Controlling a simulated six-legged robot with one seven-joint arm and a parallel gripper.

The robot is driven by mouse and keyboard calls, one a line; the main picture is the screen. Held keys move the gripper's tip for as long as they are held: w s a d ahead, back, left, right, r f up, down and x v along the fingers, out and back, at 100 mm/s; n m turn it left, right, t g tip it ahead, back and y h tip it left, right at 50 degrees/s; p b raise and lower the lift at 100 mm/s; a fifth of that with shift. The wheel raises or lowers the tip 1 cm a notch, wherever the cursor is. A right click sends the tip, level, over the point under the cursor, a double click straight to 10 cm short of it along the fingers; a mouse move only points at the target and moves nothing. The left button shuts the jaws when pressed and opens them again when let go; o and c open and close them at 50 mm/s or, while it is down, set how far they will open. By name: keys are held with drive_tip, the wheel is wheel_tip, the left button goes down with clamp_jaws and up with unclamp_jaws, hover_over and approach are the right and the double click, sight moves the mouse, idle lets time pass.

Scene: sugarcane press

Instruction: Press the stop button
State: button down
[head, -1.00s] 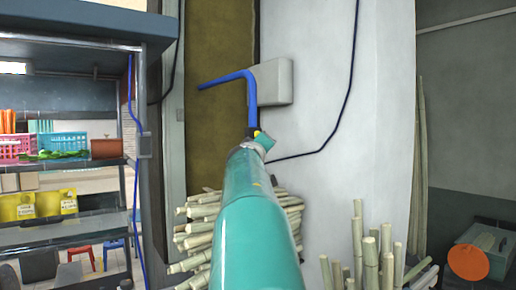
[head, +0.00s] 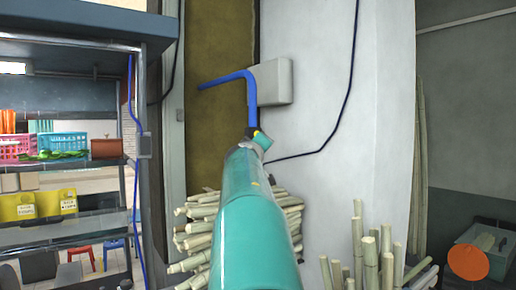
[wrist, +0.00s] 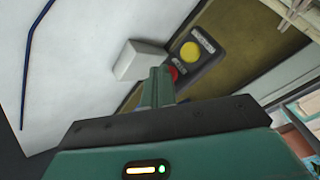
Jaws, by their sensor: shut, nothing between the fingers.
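In the wrist view, a red button (wrist: 173,72), the likely stop button, sits on a dark control panel (wrist: 208,63) below a round yellow button (wrist: 190,51). My gripper (wrist: 160,72) is shut and empty. Its fingertips overlap the left side of the red button in this view and hide part of it. I cannot tell whether they touch it.
A pale wall box (head: 270,82) is beside the panel; it also shows in the wrist view (wrist: 140,60). A blue bent bar (head: 228,78) crosses in front of it. Shelves with baskets (head: 65,143) are at left.

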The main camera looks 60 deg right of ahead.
drive_tip(key=shift+s+a, duration=0.35)
drive_tip(key=shift+s, duration=0.35)
drive_tip(key=shift+s, duration=0.15)
drive_tip(key=shift+s+a, duration=0.4)
drive_tip(key=shift+s, duration=0.3)
drive_tip(key=shift+s+a, duration=0.35)
drive_tip(key=shift+s, duration=0.35)
drive_tip(key=shift+s+a, duration=0.4)
drive_tip(key=shift+s, duration=0.3)
